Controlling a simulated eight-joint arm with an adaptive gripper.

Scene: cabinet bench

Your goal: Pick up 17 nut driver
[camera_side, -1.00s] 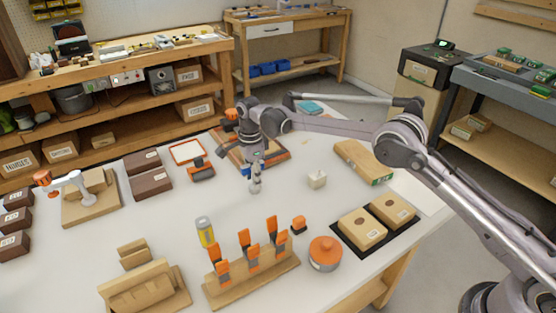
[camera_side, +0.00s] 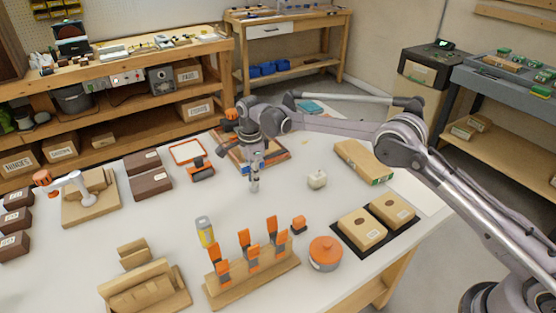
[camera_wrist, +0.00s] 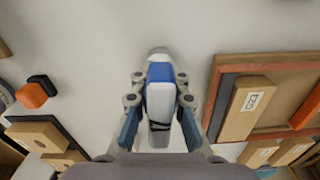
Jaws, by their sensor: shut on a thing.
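My gripper (camera_side: 254,186) points down over the middle of the white table in the side view. In the wrist view my gripper (camera_wrist: 160,104) is shut on a blue and white handled tool, the nut driver (camera_wrist: 160,72), with one finger on each side of it. The label on the nut driver is not readable. In the side view it is mostly hidden by the fingers. I cannot tell whether its lower end touches the table.
A wooden rack (camera_side: 255,277) with orange-handled tools stands at the front, with an orange-lidded pot (camera_side: 325,254) beside it. A small white block (camera_side: 317,179) lies to the gripper's right. A wooden-framed tray (camera_side: 232,152) lies behind. Table around the gripper is clear.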

